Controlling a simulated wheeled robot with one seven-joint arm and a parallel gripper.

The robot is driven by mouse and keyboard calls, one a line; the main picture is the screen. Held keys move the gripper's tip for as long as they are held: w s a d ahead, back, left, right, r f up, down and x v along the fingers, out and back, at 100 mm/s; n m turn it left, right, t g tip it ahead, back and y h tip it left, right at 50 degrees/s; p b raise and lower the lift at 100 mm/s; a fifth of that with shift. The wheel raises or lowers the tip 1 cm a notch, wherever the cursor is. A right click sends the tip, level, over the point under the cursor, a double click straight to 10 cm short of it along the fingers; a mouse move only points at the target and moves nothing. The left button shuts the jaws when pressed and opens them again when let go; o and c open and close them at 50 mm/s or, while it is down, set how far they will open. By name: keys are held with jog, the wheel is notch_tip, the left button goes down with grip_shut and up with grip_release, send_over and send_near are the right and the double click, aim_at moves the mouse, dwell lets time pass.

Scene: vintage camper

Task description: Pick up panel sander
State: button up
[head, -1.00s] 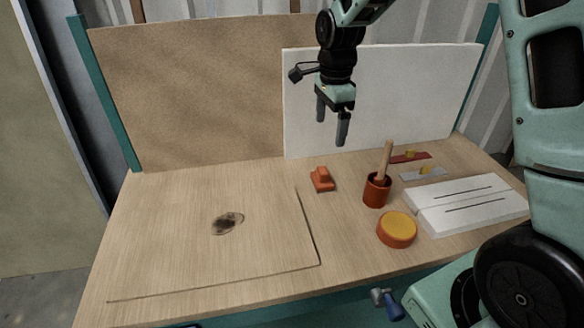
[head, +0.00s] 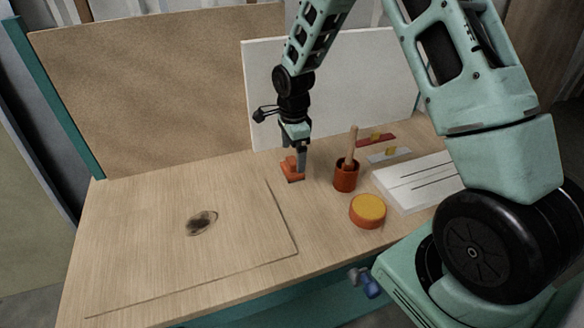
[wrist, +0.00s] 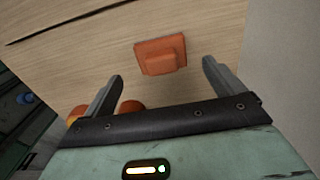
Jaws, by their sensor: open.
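The panel sander is most likely the small orange block with a raised grip (head: 291,170), lying on the wooden worktop near the white board. In the wrist view the orange sander (wrist: 160,56) lies beyond the fingertips, roughly centred between them. My gripper (head: 298,158) points down just above the sander and partly covers it in the head view. In the wrist view my gripper (wrist: 164,72) has its two fingers spread wide with nothing between them. I cannot tell the exact height gap between fingertips and sander.
To the right stand an orange cup (head: 346,178) with a wooden handle in it and a round yellow-topped tin (head: 367,211). White slabs (head: 420,180) and two flat tools lie further right. A white board (head: 340,85) stands behind. The worktop's left side (head: 150,215) is mostly clear.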

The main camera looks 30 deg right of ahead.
aim_at(292, 160)
notch_tip(292, 160, down, 5)
jog(key=shift+w+a+r+p, duration=0.1)
jog(key=shift+w+p, duration=0.05)
jog(key=shift+p, duration=0.35)
jog(key=c, duration=1.1)
jog(key=shift+r, duration=0.1)
notch_tip(292, 160, up, 10)
jog(key=shift+f+b, duration=0.1)
jog(key=shift+b, duration=0.55)
jog(key=o, duration=0.4)
jog(key=shift+c, duration=1.4)
